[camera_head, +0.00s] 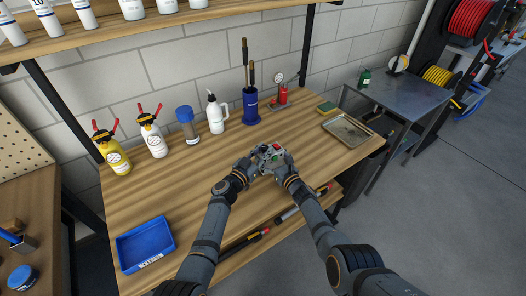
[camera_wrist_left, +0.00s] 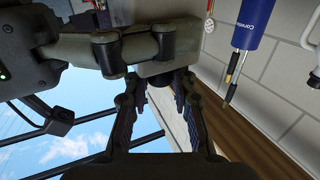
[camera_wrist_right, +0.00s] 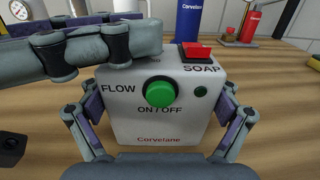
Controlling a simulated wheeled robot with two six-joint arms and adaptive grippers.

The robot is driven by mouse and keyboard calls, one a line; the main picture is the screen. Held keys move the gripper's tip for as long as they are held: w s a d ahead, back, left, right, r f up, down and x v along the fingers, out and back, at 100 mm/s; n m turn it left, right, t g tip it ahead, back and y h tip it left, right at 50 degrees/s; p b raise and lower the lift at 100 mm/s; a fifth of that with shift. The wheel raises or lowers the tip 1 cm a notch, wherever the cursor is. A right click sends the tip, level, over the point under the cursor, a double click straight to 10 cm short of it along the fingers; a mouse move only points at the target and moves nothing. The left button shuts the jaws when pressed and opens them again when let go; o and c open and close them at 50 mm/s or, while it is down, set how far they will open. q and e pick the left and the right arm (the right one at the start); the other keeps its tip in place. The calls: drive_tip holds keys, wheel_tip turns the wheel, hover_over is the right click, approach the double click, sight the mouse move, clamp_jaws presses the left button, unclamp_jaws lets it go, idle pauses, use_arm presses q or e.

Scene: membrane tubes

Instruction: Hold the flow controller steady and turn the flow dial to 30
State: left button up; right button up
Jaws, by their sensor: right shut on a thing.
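The flow controller (camera_head: 268,152) is a small pale grey box held just above the bench. In the right wrist view its face (camera_wrist_right: 150,135) shows a green ON/OFF button (camera_wrist_right: 161,93), a red SOAP button (camera_wrist_right: 195,52) and the word FLOW. My right gripper (camera_wrist_right: 163,120) is shut on the box, one finger along each side. My left gripper (camera_head: 253,165) is at the box's left side. In the left wrist view its fingers (camera_wrist_left: 156,95) stand apart on either side of a dark round knob, seemingly the flow dial (camera_wrist_left: 160,98). The dial's scale is hidden.
Behind are a blue holder (camera_head: 250,105), a white spray bottle (camera_head: 216,113), a jar (camera_head: 186,125) and a red gauge stand (camera_head: 281,97). A blue tray (camera_head: 146,243) sits front left, a metal tray (camera_head: 347,131) right.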

use_arm(q)
clamp_jaws()
drive_tip(key=shift+w+a+m+g+h, duration=0.15)
drive_tip(key=shift+m+g+h, duration=0.7)
drive_tip(key=shift+h, duration=0.35)
drive_tip(key=shift+m+g+h, duration=1.45)
drive_tip(key=shift+g+h, duration=0.05)
drive_tip(key=shift+g, duration=0.05)
drive_tip(key=o, duration=0.7)
unclamp_jaws()
drive_tip(key=shift+o, duration=0.2)
drive_tip(key=shift+a, duration=0.1)
drive_tip(key=v, duration=1.2)
